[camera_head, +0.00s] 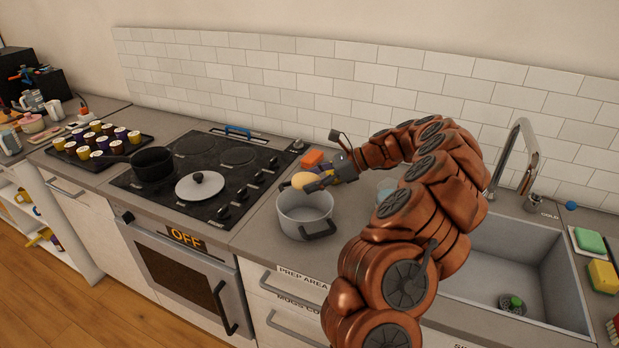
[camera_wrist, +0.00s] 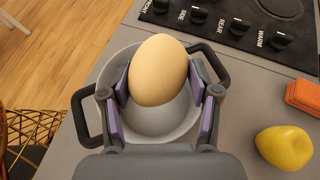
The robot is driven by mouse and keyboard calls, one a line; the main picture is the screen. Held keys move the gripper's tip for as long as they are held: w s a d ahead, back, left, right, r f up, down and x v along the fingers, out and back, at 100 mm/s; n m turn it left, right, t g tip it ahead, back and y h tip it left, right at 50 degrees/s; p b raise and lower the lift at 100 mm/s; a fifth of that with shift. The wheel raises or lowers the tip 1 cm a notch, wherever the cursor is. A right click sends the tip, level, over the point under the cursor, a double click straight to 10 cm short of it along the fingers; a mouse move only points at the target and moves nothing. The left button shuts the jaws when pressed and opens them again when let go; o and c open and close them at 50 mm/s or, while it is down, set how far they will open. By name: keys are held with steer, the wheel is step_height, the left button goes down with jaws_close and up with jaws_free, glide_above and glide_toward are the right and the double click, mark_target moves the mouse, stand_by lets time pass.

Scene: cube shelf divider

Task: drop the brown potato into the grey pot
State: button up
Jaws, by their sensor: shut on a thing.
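The potato (camera_wrist: 158,70) is a smooth, pale tan oval in the wrist view. My gripper (camera_wrist: 160,95) is shut on it, with a purple-padded finger on each side. In the head view the potato (camera_head: 303,179) shows at the tip of my gripper (camera_head: 316,180), above the grey pot. The grey pot (camera_head: 303,222) stands on the counter right of the stove, open at the top. In the wrist view the pot (camera_wrist: 88,82) lies below the potato, its two dark handles at left and right. The potato and fingers hide part of its inside.
A yellow fruit (camera_wrist: 284,147) and an orange block (camera_wrist: 303,98) lie on the counter beside the pot. The stove (camera_head: 240,180) holds a black pan (camera_head: 153,164) and a lid (camera_head: 200,187). A sink (camera_head: 510,270) with a tall tap (camera_head: 524,150) is at right.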

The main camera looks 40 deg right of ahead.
mark_target(314, 194)
steer(key=shift+d+f+b, duration=0.1)
steer(key=shift+f+b, duration=1.7)
steer(key=shift+f, duration=0.75)
steer(key=o, duration=1.6)
steer(key=shift+c, duration=0.2)
steer(key=shift+s+r, duration=0.1)
steer(key=v, duration=1.2)
